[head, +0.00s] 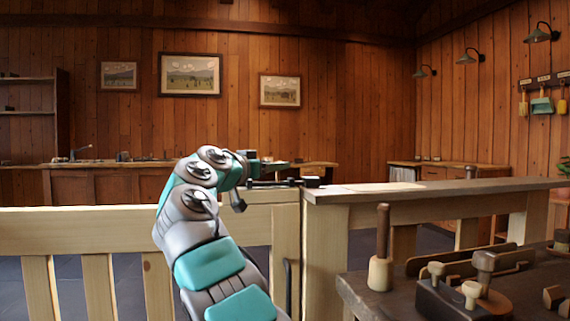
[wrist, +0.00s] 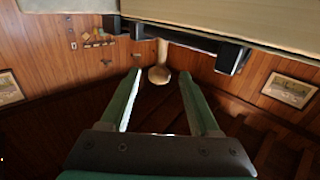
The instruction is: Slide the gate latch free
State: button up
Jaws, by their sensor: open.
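The gate latch (head: 276,184) is a dark bar along the top of the pale wooden gate (head: 110,228), reaching to a black block on the post. In the wrist view the dark latch hardware (wrist: 228,58) shows along the pale wood at the top, with a block near each end. My gripper (head: 283,166) is just above the gate top, by the latch. In the wrist view my gripper (wrist: 160,72) has its two teal fingers spread apart with nothing held between them. Contact with the gate cannot be told.
A post (head: 323,255) and rail (head: 440,188) stand to the right of the gate. A dark workbench (head: 375,290) with wooden spools and a mallet-like tool (head: 381,255) is at front right. Counters and framed pictures line the far walls. The space above the gate looks clear.

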jog(key=p+x, duration=0.2)
jog(key=x, duration=0.3)
jog(key=shift+w+d, duration=0.2)
jog(key=shift+c, duration=0.2)
grip_shut()
dwell(1.0)
